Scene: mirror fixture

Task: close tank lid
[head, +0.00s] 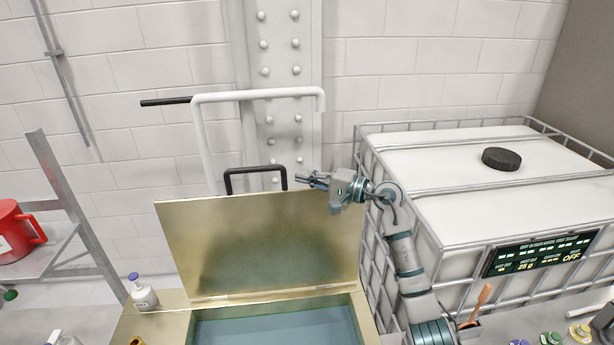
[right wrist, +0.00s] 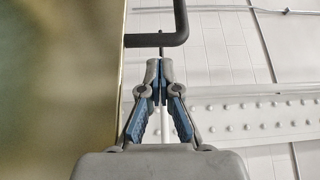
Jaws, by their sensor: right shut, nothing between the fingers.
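The tank lid (head: 260,243) is a brass-coloured panel that stands raised, hinged at its lower edge behind the tank opening (head: 275,325). A black handle (head: 256,170) stands up at the lid's top edge. My right gripper (head: 303,179) is at the lid's upper right corner, to the right of the handle. It is shut and empty, pointing left. In the right wrist view the gripper (right wrist: 159,67) points at the black handle (right wrist: 165,40), apart from it as far as I can tell, with the lid (right wrist: 60,90) along the left. My left gripper is not in view.
A caged white container (head: 480,215) with a black cap (head: 501,159) stands at right, close to my right arm. A white pipe (head: 205,140) rises behind the lid. A pump bottle (head: 142,293) stands left of the opening. A red jug (head: 18,233) sits on the left shelf.

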